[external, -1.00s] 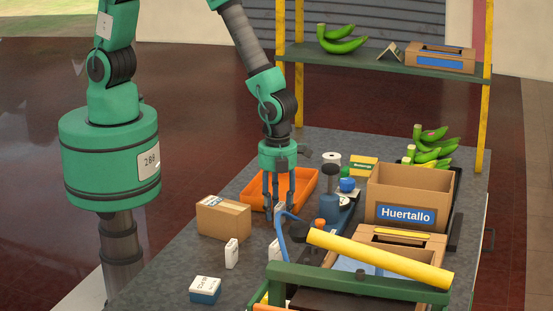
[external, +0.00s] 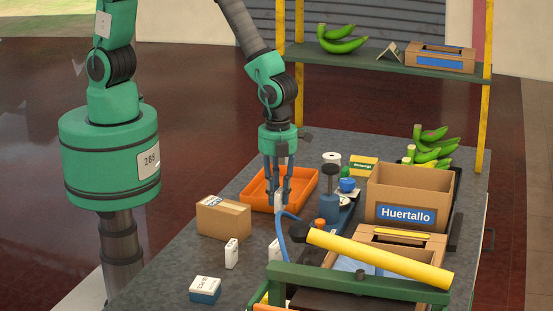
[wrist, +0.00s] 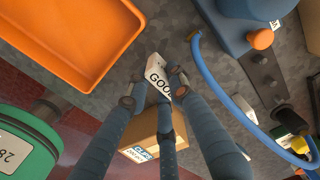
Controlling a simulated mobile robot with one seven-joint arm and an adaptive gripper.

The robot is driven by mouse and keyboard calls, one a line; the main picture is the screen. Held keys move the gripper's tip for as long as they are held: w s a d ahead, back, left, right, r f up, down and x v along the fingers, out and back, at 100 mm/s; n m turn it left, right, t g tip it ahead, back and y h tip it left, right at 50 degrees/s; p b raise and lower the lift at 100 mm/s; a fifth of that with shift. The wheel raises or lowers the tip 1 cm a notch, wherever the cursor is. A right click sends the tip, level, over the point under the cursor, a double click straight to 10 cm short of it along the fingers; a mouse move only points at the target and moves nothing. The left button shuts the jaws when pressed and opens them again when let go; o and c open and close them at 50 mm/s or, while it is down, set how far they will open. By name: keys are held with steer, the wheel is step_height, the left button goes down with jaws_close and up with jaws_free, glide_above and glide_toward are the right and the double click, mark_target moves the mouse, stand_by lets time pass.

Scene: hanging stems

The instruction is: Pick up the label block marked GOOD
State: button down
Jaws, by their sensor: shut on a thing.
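The white label block marked GOOD (wrist: 156,77) is between my fingertips in the wrist view, with its lettering facing the camera and partly covered by a finger. My gripper (wrist: 154,90) is shut on it. In the external view my gripper (external: 278,200) is above the table, in front of the orange tray, and the fingers hide most of the block. Two other small white blocks stand on the table in the external view, one nearer the cardboard box (external: 232,252) and one further right (external: 274,249); their markings are not readable.
An orange tray (external: 311,181) lies behind my gripper. A cardboard box (external: 223,218) stands to the left. A blue hose (wrist: 217,105) and a blue device (external: 329,208) are close on the right. A blue-and-white box (external: 205,290) lies at the front. The left table strip is clear.

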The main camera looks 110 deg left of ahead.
step_height(320, 180, up, 6)
steer(key=shift+f, duration=0.1)
steer(key=shift+s, duration=0.1)
stand_by(0.7)
